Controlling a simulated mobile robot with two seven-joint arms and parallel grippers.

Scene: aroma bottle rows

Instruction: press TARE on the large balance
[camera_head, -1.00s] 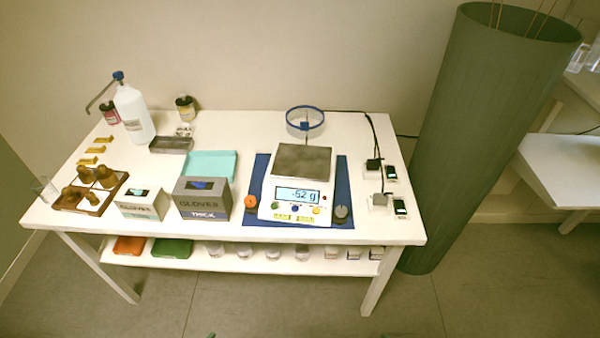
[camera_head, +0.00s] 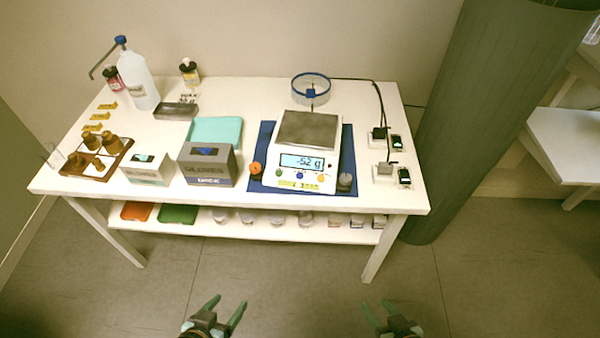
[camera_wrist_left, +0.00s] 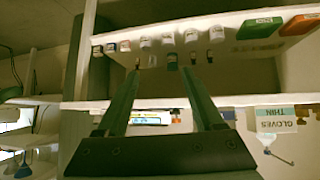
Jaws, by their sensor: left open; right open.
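The large balance (camera_head: 304,160) stands on a blue mat (camera_head: 347,143) at the right half of the white table. Its dark pan (camera_head: 307,128) is empty and its lit display (camera_head: 302,162) reads about -52 g. Small coloured buttons sit below the display; their labels are too small to read. My left gripper (camera_head: 226,305) is open and empty, low in front of the table. My right gripper (camera_head: 375,308) is also open and empty, in front of the table and to the right. Both are well apart from the balance. The left wrist view shows the open left fingers (camera_wrist_left: 158,95) with nothing between them.
Two glove boxes (camera_head: 207,165) stand left of the balance, with an orange-topped item (camera_head: 255,169) and a dark knob-like item (camera_head: 345,183) beside it. Small devices with cables (camera_head: 384,168) lie to the right. A lower shelf (camera_head: 290,226) holds several jars. A large dark column (camera_head: 480,110) stands right of the table.

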